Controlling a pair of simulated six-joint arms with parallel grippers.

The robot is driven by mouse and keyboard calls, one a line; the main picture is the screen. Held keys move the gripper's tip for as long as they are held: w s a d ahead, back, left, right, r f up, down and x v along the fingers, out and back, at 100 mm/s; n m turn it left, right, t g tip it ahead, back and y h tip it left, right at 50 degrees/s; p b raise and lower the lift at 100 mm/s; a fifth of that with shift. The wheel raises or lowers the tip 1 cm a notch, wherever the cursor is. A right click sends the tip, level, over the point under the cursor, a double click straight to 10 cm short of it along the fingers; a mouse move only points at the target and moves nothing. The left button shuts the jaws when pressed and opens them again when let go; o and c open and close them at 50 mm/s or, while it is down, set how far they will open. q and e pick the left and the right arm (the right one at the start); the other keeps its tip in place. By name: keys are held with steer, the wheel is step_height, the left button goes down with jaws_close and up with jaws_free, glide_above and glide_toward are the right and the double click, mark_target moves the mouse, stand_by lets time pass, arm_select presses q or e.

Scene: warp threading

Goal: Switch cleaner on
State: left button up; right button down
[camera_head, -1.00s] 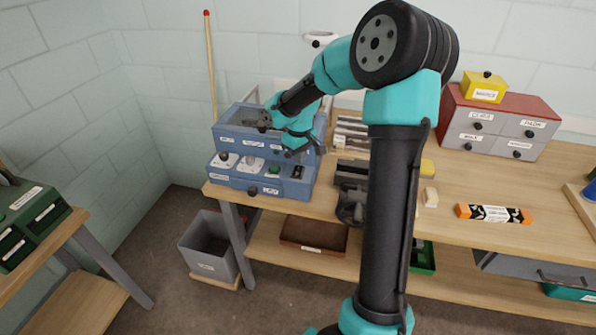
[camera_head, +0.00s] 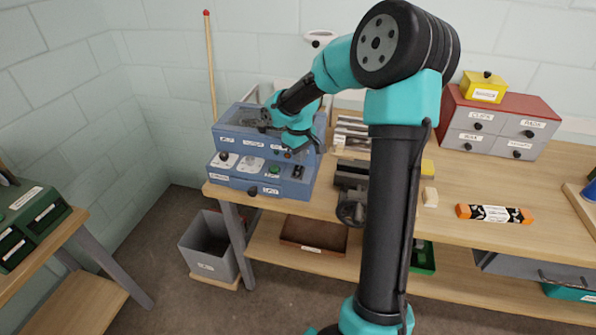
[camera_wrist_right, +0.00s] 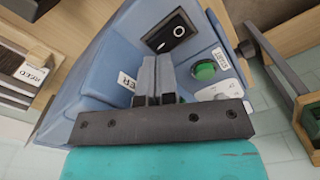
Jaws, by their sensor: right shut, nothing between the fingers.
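The cleaner (camera_head: 232,182) is a blue machine on the left end of the bench. In the right wrist view the rocker switch (camera_wrist_right: 171,31), with white marks, lies just beyond my fingertips. The green start button (camera_wrist_right: 205,71) is to their right. My right gripper (camera_wrist_right: 155,62) is shut and empty, above the panel; I cannot tell if it touches it. In the head view its fingers are mostly hidden by my wrist. My left gripper is not in view.
A grey bin (camera_head: 206,253) stands on the floor below the bench's left end. My own arm blocks the middle. A green box (camera_head: 35,215) is at far left.

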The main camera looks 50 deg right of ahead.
mark_target(299, 167)
step_height(299, 167, up, 6)
steer(key=shift+r, duration=0.2)
stand_by(0.7)
stand_by(0.3)
